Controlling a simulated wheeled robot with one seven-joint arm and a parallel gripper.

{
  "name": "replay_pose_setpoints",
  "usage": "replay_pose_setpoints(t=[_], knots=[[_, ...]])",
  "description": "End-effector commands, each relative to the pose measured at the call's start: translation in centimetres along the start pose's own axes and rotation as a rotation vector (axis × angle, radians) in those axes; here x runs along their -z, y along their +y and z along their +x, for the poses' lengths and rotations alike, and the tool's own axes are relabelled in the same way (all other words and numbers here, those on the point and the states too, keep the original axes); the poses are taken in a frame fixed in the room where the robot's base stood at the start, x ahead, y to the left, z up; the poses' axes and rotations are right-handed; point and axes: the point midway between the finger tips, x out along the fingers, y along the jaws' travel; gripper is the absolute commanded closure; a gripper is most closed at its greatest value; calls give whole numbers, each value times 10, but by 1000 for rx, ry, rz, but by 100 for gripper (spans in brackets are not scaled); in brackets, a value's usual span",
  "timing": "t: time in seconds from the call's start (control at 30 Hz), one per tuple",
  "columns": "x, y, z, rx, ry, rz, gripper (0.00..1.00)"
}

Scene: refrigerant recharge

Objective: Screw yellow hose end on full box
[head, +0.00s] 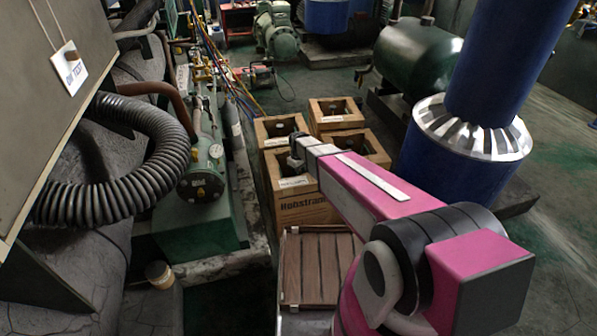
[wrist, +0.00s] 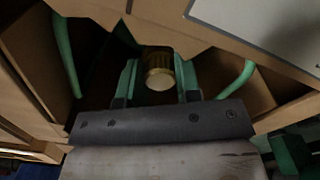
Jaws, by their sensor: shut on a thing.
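My gripper (head: 296,150) reaches over the front cardboard box (head: 303,207) of a group of boxes in the head view. In the wrist view my gripper (wrist: 158,80) has its green fingers shut on a brass cylindrical piece (wrist: 158,66) with a pale round end, inside or at the mouth of a box (wrist: 45,65). I cannot tell if this piece is a hose end or a fitting of the box; no hose shows on it. The yellow hose (head: 214,47) runs among coloured hoses by the green machine. The box labels are too small to read, so I cannot tell which is full.
Several more boxes (head: 336,121) stand behind and beside the front one. A wooden slatted pallet (head: 320,267) lies before them. Green machinery (head: 200,180) and a black corrugated duct (head: 115,195) are at left. A blue column (head: 465,150) stands at right.

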Motion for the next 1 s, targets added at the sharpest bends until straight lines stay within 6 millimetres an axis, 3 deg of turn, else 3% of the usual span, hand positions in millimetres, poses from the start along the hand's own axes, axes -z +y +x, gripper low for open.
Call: replay_pose_setpoints(t=[0.87,1.0], knots=[[0,0,10,0,0,4,92],[0,0,10,0,0,92,92]])
